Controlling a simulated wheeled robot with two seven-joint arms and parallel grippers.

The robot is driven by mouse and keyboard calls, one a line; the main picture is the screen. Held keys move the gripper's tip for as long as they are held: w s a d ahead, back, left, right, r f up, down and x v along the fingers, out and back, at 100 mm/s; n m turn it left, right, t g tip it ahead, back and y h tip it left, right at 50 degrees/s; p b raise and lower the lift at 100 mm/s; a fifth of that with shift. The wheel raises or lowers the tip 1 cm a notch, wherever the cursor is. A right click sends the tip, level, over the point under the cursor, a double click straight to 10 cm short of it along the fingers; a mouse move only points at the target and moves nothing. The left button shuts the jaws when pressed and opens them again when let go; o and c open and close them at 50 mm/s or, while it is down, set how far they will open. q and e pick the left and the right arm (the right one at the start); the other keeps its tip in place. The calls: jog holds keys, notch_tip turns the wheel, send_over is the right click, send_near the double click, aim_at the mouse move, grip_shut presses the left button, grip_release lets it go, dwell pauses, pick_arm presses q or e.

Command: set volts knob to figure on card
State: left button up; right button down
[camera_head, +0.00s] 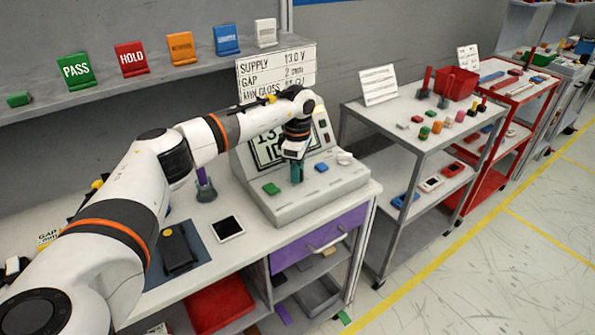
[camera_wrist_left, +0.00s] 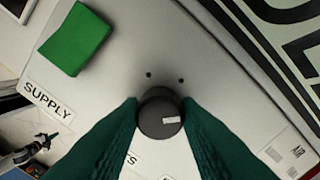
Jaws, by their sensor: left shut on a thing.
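The volts knob (camera_wrist_left: 161,117) is a dark grey round knob with a white mark on its face, low on the light grey module (camera_head: 315,195). My left gripper (camera_head: 296,173) reaches down to it, and its green fingers (camera_wrist_left: 160,120) are shut on the knob's two sides. The white card (camera_head: 277,70) behind the module reads "SUPPLY 13.0 V", "GAP 2" and a gloss line partly hidden by my arm. The module's display (camera_head: 270,150) is partly covered; "13" shows on it. My right gripper is not in view.
A green button (camera_head: 271,188) and a blue button (camera_head: 321,167) flank the knob. A white tablet (camera_head: 228,228) and a dark device on a mat (camera_head: 178,250) lie to the left. Coloured signs stand on the shelf (camera_head: 200,65). A grey cart (camera_head: 425,140) stands to the right.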

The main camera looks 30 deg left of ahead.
pick_arm(q)
jog(key=shift+r+m, duration=0.1)
jog(key=shift+m, duration=1.5)
jog(key=shift+b, duration=0.3)
jog(key=o, duration=1)
notch_tip(320, 180, up, 12)
jog(key=shift+b, duration=0.95)
